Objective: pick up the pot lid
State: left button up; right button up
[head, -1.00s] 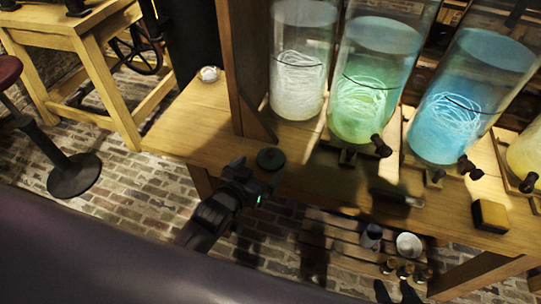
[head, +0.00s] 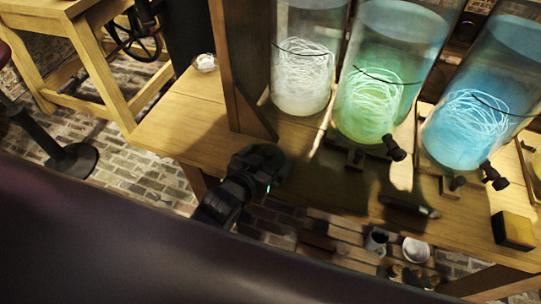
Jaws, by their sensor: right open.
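The pot lid, a small dark disc, lies on the wooden bench in front of the white jar and is now almost wholly covered by my left gripper (head: 268,165). That gripper is black with a small green light, and it is right over the lid's place. Its fingers merge with the dark lid, so I cannot tell whether they are open or shut on it.
Tall glass jars with white (head: 303,85), green (head: 368,105) and blue (head: 468,130) glowing contents stand behind, with dark taps in front. A wooden post (head: 232,75) rises left of them. A yellow-black block (head: 513,230) lies at right. The bench's left end is mostly clear.

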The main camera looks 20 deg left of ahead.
pick_arm(q)
jog(key=c, duration=1)
jog(key=shift+r, duration=0.15)
